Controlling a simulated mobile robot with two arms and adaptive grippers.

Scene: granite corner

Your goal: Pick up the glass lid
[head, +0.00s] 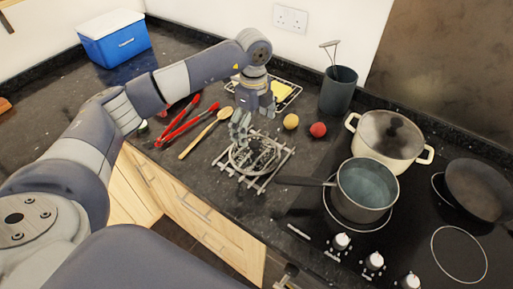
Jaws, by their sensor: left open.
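My left gripper (240,130) is open and points down just above the far left edge of this round thing, well left of the pot. I cannot tell whether it touches it. My right gripper is out of view.
A grey saucepan (366,187) stands on the hob, its handle reaching left towards the rack. Red tongs (187,125), a wooden spoon (205,134), a yellow fruit (291,121), a red fruit (318,130) and a dark utensil holder (338,91) surround the gripper.

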